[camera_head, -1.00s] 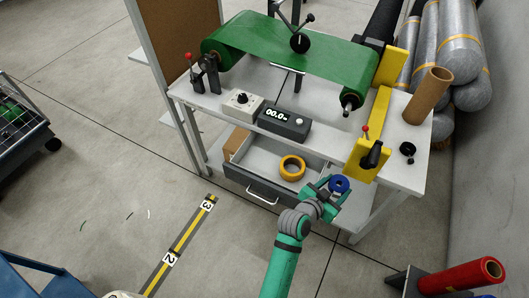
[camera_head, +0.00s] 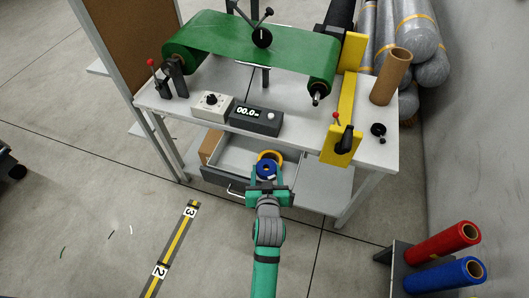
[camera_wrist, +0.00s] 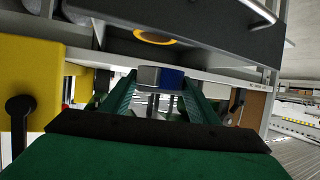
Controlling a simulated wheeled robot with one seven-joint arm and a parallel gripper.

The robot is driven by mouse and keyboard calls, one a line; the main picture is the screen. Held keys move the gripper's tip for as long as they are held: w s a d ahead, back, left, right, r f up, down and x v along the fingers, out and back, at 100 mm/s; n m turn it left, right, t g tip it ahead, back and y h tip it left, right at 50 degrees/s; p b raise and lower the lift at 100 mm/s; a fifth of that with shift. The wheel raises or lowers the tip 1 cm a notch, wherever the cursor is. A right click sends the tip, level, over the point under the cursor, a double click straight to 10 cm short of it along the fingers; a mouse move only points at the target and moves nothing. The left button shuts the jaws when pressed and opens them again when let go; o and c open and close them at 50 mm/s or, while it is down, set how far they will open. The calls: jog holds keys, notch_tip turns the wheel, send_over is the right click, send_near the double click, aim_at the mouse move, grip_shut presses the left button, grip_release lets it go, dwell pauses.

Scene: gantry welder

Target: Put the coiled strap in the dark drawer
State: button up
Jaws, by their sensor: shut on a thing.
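The coiled strap, a blue ring with a pale centre (camera_head: 266,170), is held between the fingers of my gripper (camera_head: 267,178). In the wrist view the strap (camera_wrist: 171,78) sits between the green fingers (camera_wrist: 155,92). The dark drawer (camera_head: 222,180) under the bench is pulled open, with a dark front, pale inside and a light handle. In the head view the strap overlaps the drawer's front right part; its height above the drawer is hard to tell. In the wrist view the dark drawer front (camera_wrist: 215,48) lies close by.
An orange tape roll (camera_head: 277,157) lies in the drawer, partly hidden behind the strap. The bench (camera_head: 200,122) above carries a green belt (camera_head: 240,45), a display box (camera_head: 257,117) and a yellow bracket (camera_head: 345,110).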

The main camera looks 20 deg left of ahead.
send_over(265, 155)
jog(key=s+d, duration=0.1)
jog(key=s, duration=0.3)
jog(key=f, duration=0.5)
jog(key=shift+d, duration=0.2)
jog(key=shift+w+a+f, duration=0.2)
jog(key=shift+w+f, duration=0.3)
jog(key=shift+w, duration=0.1)
jog(key=shift+w+a+f, duration=0.15)
jog(key=shift+w+f, duration=0.3)
jog(key=shift+w, duration=0.1)
jog(key=shift+f, duration=0.3)
jog(key=shift+f, duration=0.1)
jog(key=o, duration=1.1)
jog(key=shift+f, duration=0.1)
jog(key=shift+o, duration=0.2)
